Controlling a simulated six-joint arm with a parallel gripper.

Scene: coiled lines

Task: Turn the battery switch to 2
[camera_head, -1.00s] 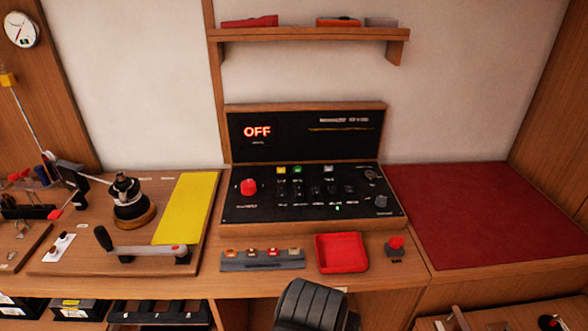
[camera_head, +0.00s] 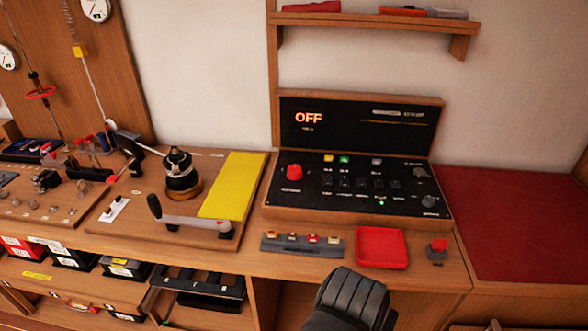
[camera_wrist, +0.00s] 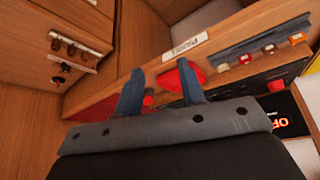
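The battery switch appears to be the red round knob (camera_head: 294,171) at the left of the black control panel (camera_head: 330,199); its small label is too blurred to read. The upright display (camera_head: 350,125) behind the panel glows "OFF". Part of that display shows at the right edge of the wrist view (camera_wrist: 288,122). My gripper (camera_wrist: 161,71) shows in the wrist view with two blue-grey fingers spread apart and nothing between them. It is over the desk's front area, near the red tray (camera_wrist: 170,80), apart from the knob.
In front of the panel lie a fuse strip (camera_head: 301,245), the red tray (camera_head: 381,248) and a red button box (camera_head: 437,251). A winch (camera_head: 180,175) and crank handle (camera_head: 190,222) stand left. The red mat (camera_head: 515,220) at right is clear. A shelf (camera_head: 375,22) hangs above.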

